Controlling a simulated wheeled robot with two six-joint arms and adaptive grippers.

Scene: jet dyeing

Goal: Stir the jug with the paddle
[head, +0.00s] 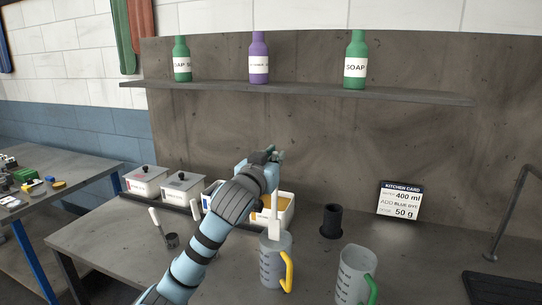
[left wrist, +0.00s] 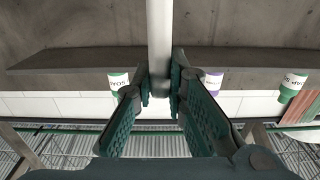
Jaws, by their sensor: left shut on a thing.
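My left gripper (head: 264,160) is shut on the pale handle of the paddle (head: 275,217). The left wrist view shows the paddle's round shaft (left wrist: 160,45) between the two green fingers (left wrist: 160,85). The paddle hangs upright, its wider end down, over the mouth of a grey jug (head: 272,267) with a yellow handle. Its lower edge is at the jug's rim; I cannot tell how far it reaches inside. A second jug (head: 354,272) with a green handle stands to the right. My right gripper is not in view.
Two lidded white bins (head: 145,182) and an open bin of orange-yellow contents (head: 287,205) stand behind. A scoop (head: 171,240) lies left, a black cup (head: 331,221) right. Bottles stand on a shelf (head: 300,91).

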